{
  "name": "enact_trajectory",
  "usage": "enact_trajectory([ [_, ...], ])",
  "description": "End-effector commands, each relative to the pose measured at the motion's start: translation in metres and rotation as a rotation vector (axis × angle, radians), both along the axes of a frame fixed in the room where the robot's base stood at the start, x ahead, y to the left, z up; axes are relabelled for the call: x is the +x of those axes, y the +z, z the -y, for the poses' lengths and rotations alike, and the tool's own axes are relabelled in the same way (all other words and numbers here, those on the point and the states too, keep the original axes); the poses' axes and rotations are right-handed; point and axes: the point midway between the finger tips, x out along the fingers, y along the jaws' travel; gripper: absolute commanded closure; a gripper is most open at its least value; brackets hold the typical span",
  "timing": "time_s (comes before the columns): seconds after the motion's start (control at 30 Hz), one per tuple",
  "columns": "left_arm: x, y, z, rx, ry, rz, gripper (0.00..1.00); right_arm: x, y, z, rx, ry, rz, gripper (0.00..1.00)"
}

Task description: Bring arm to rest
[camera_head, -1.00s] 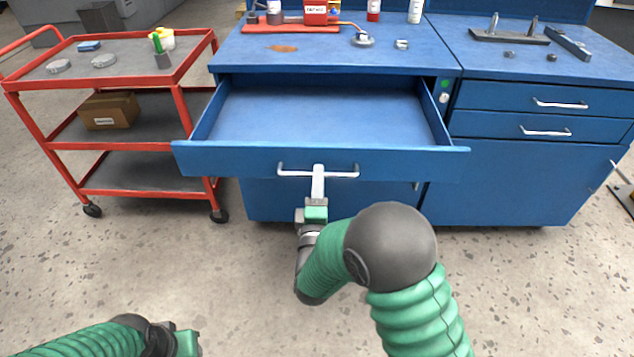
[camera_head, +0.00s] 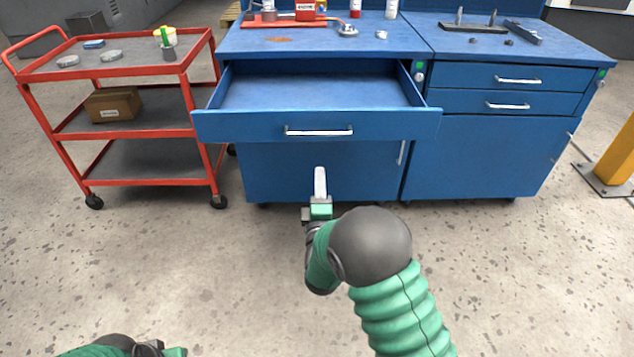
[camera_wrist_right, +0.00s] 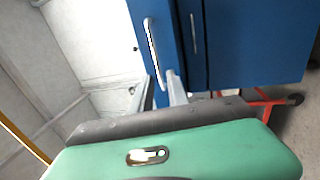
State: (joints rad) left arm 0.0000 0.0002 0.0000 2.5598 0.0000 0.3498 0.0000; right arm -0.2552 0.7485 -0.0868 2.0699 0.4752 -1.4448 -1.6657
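My right gripper (camera_head: 320,182) is in front of the blue workbench, below the drawer handle (camera_head: 318,131) in the head view, with a visible gap between them. Its fingers overlap into one pale strip, so I cannot tell whether they are apart; nothing shows held. In the right wrist view a pale finger (camera_wrist_right: 176,88) points toward the blue drawer front, near the silver handle (camera_wrist_right: 152,50). The drawer (camera_head: 310,90) is pulled out and looks empty. My left gripper (camera_head: 168,350) is only partly visible at the bottom edge, and its fingers are unclear.
A red cart (camera_head: 120,133) with a cardboard box (camera_head: 114,104) stands at the left. A blue cabinet (camera_head: 480,150) with two closed drawers is at the right. A yellow post (camera_head: 617,160) stands at the far right. The floor (camera_head: 230,270) around my arms is clear.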

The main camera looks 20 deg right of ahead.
Motion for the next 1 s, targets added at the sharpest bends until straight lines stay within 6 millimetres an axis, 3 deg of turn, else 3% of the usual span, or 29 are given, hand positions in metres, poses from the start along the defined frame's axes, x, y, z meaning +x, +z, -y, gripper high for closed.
enact_trajectory([
  [0.27, 0.0, 0.0, 0.0, 0.0, 0.0, 0.0, 0.64, 0.0, 0.0, -0.002, 0.028, 0.011, -0.013, 0.8],
  [0.37, 0.0, 0.0, 0.0, 0.0, 0.0, 0.0, 0.64, -0.002, -0.012, -0.001, 0.195, 0.057, -0.101, 0.8],
  [0.47, 0.0, 0.0, 0.0, 0.0, 0.0, 0.0, 0.64, -0.02, -0.039, -0.004, 0.52, 0.098, -0.282, 0.8],
  [0.57, 0.0, 0.0, 0.0, 0.0, 0.0, 0.0, 0.64, -0.065, -0.072, -0.01, 0.872, 0.051, -0.501, 0.8],
  [0.7, 0.0, 0.0, 0.0, 0.0, 0.0, 0.0, 0.64, -0.145, -0.106, -0.014, 1.218, -0.15, -0.739, 0.8],
  [1.0, 0.0, 0.0, 0.0, 0.0, 0.0, 0.0, 0.64, -0.305, -0.131, 0.002, 1.544, -0.738, -0.946, 0.8],
])
